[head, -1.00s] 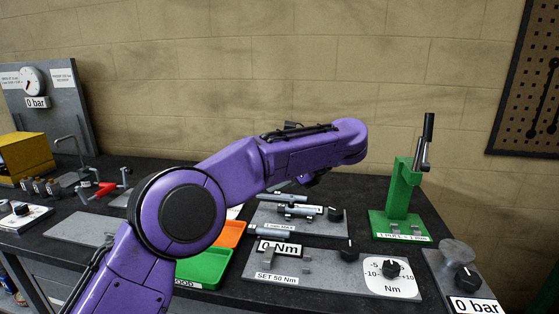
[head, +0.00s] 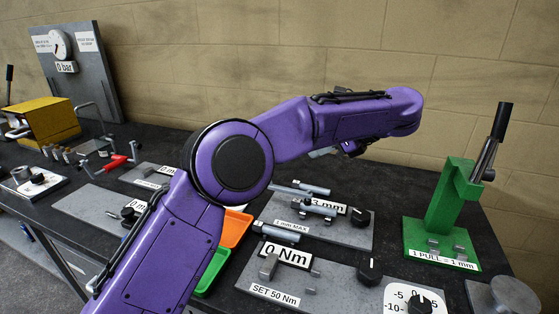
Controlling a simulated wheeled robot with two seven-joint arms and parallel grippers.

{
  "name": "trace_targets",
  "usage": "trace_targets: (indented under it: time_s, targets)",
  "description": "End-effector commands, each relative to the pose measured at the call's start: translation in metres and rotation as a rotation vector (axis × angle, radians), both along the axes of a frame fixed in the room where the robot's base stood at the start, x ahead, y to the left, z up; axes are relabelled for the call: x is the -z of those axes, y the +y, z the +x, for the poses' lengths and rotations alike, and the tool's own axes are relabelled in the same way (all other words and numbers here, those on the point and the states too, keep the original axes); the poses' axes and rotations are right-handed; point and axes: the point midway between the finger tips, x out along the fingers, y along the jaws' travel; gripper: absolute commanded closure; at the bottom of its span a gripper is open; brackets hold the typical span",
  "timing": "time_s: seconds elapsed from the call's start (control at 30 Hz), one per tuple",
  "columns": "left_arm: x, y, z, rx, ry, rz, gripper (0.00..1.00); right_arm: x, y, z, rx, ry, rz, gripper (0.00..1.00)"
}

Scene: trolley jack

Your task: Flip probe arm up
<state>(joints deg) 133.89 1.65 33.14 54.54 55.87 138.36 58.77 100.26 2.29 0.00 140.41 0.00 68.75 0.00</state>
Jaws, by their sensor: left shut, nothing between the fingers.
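A grey plate (head: 350,236) marked "1 mm MAX" carries several short grey cylinders (head: 318,207), a dark knob (head: 361,217) and a partly covered readout ending in "3 mm" (head: 330,204). It looks like a probe station, but I cannot tell which part is the probe arm. My left gripper (head: 338,151) is small and mostly hidden under my purple wrist. It is shut and empty, above and behind this plate in the picture, apart from its parts. My right gripper is not in view.
A green press (head: 443,215) with a black-handled lever (head: 502,121) stands at right. A "0 Nm" plate (head: 329,296) lies in front. Orange (head: 233,229) and green trays (head: 211,272) are partly behind my arm. A yellow box (head: 45,124) and gauge panel (head: 91,80) stand at left.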

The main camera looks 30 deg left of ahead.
Motion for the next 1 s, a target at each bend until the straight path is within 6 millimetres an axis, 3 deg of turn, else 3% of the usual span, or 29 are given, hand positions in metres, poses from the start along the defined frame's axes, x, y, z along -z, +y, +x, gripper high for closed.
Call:
trace_targets:
  time_s: [0.47,0.6,0.8,1.0]
  targets:
    - [0.058,0.076,-0.003,0.000,0.004,-0.004,1.00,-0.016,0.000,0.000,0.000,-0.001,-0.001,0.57]
    - [0.061,0.098,-0.004,-0.002,0.001,-0.002,1.00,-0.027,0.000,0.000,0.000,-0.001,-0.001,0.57]
    - [0.066,0.112,-0.004,0.000,0.000,-0.002,1.00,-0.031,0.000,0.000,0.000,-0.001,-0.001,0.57]
    - [0.067,0.113,-0.004,0.000,0.000,-0.001,1.00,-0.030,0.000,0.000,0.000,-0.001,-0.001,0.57]
